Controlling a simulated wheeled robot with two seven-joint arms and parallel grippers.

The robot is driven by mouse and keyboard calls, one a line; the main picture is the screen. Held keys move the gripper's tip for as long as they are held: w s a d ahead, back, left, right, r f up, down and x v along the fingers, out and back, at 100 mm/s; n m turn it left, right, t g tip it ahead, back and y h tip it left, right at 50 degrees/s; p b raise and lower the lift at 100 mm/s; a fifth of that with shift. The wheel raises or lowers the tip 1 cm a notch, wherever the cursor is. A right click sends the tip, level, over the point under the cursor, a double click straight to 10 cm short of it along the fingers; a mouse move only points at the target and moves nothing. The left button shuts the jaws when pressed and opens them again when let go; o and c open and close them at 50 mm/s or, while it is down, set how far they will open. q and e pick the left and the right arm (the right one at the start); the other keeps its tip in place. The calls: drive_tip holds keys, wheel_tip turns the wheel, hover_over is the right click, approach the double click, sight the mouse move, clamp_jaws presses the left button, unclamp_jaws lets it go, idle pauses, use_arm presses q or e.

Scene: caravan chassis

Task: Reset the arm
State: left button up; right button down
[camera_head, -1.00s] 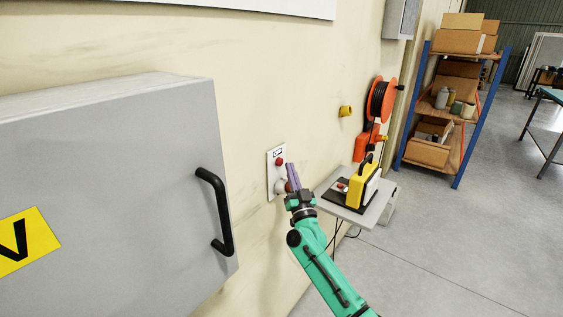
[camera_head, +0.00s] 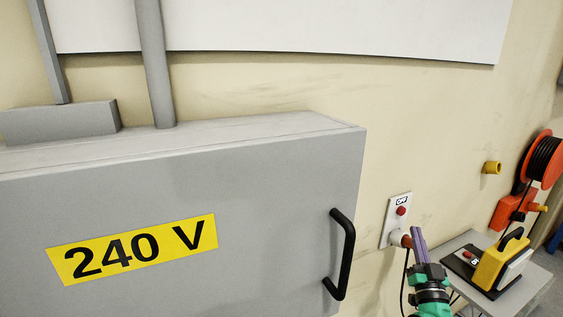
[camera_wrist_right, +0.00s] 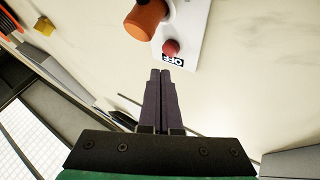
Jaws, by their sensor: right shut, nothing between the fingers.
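My right gripper (camera_head: 417,245) is at the lower right in the head view, in front of the wall. Its two dark fingers are together and nothing is between them. In the right wrist view the gripper (camera_wrist_right: 166,74) points toward a white wall plate (camera_wrist_right: 198,20). The plate has an OFF label (camera_head: 401,201) and a red button (camera_head: 401,211). An orange-brown plug (camera_head: 406,241) sits in the plate below the button, close to the fingertips in the head view. In the wrist view the fingertips lie just beside the label, with the button (camera_wrist_right: 171,47) and plug (camera_wrist_right: 147,22) beyond. My left gripper is not in view.
A grey cabinet (camera_head: 255,220) marked 240 V, with a black handle (camera_head: 342,255), fills the left. A small grey table (camera_head: 535,278) with a yellow device (camera_head: 497,262) stands to the right. An orange cable reel (camera_head: 543,158) hangs on the wall.

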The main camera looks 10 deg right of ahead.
drive_tip(key=a+f+n+g+y, duration=0.4)
drive_tip(key=a+f+n+y, duration=0.3)
drive_tip(key=a, duration=0.5)
drive_tip(key=s+a+f+n+g+y, duration=0.1)
drive_tip(key=s+a+f+g+y, duration=0.1)
drive_tip(key=s+a+f+g, duration=0.7)
drive_tip(key=s+d+f+m+g+h, duration=0.1)
drive_tip(key=s+f+g, duration=0.15)
drive_tip(key=s, duration=0.55)
drive_tip(key=s+d+f+g+h, duration=0.1)
drive_tip(key=s+f+g+h, duration=0.15)
drive_tip(key=s, duration=0.55)
wheel_tip(320, 180, down, 21)
drive_tip(key=s+g, duration=0.2)
drive_tip(key=s+d+f+g, duration=0.1)
drive_tip(key=s+d+f, duration=0.2)
drive_tip(key=s+f, duration=1.2)
drive_tip(key=shift+s+f, duration=0.4)
drive_tip(key=shift+s, duration=0.75)
